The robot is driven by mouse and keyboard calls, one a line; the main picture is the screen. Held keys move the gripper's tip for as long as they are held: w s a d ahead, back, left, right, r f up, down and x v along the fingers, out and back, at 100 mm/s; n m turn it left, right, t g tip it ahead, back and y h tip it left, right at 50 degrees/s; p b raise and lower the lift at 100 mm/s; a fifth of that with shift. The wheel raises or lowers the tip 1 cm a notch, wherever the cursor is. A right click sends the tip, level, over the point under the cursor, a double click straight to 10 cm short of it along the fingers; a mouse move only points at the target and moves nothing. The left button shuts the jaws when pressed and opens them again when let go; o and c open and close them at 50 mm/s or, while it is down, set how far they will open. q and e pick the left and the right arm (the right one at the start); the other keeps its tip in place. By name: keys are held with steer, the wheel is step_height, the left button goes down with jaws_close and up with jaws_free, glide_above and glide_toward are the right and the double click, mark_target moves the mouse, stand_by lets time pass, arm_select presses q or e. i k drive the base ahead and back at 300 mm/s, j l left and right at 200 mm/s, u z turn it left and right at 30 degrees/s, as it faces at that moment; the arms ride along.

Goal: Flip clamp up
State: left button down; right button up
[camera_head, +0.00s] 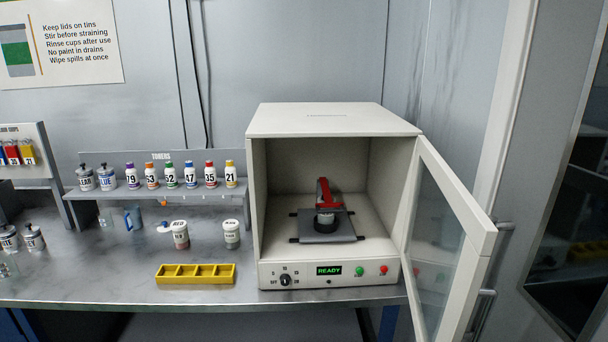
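The clamp (327,193) has a red lever and sits inside the open white cabinet (334,119) on the right of the bench. It is mounted on a dark grey plate (341,235), above a small round black and white piece (324,219). The lever leans toward the back of the chamber; I cannot tell its exact angle. Neither of my grippers is in view.
The cabinet's glass door (438,231) stands wide open to the right. Its panel shows a lit READY display (328,270). A yellow tray (196,282) lies on the bench (110,275) at left. Toner bottles (171,174) line a rack; paint tins (180,235) stand in front.

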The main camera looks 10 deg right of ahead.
mark_target(327, 196)
steer(key=i+j+z, duration=0.1)
steer(key=z, duration=0.35)
steer(key=i+j+z, duration=0.2)
steer(key=z, duration=0.2)
steer(key=i+j+z, duration=0.15)
steer(key=z, duration=0.3)
steer(key=i+j, duration=0.15)
steer(key=j, duration=0.25)
steer(key=i+j+z, duration=0.15)
steer(key=j, duration=0.25)
steer(key=i+j, duration=0.1)
steer(key=j, duration=0.35)
steer(key=i+j+z, duration=0.1)
steer(key=j, duration=0.3)
steer(key=i+j+z, duration=0.1)
steer(key=j, duration=0.35)
